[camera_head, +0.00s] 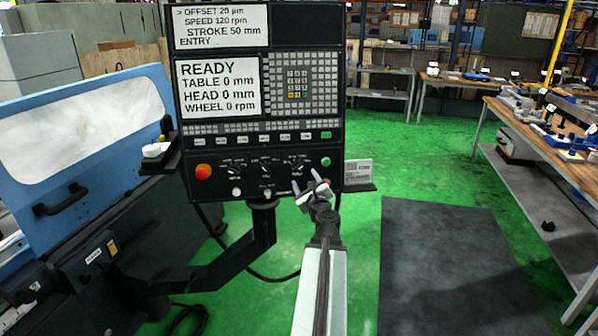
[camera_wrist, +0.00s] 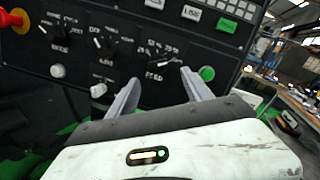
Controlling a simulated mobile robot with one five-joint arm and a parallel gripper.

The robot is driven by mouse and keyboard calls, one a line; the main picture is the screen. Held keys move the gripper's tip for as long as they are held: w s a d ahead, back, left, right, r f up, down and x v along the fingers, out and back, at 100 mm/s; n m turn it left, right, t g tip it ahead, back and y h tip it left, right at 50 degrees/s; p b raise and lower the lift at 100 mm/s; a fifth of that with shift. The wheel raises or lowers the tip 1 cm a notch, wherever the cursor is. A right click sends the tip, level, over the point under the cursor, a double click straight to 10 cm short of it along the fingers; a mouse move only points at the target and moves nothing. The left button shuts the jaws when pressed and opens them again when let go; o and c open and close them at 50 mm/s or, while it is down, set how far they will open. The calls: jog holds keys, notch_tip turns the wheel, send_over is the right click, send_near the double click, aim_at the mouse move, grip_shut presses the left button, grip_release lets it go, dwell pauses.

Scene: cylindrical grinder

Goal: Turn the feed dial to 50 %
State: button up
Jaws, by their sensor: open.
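The control panel has a row of three black rotary dials. The rightmost dial (camera_head: 297,169) has several small marks around it and appears to be the feed dial; its setting is too small to read. In the wrist view this dial (camera_wrist: 155,58) shows just beyond and between the fingertips, with a blurred label below it. My gripper (camera_head: 307,182) is open in front of the panel's lower right part. In the wrist view my gripper (camera_wrist: 161,76) has one finger on each side of the dial's label and holds nothing. I cannot tell whether a fingertip touches the panel.
A red stop button (camera_head: 203,172) is at the panel's lower left. A green button (camera_head: 325,162) sits right of the dials; it also shows near the right finger (camera_wrist: 207,73). White buttons lie below the dials. A small shelf (camera_head: 360,187) juts out at the panel's right.

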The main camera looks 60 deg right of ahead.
aim_at(299, 170)
jog(key=x, duration=0.8)
jog(key=shift+w+a+f, duration=0.1)
jog(key=shift+a, duration=0.05)
jog(key=shift+a, duration=0.1)
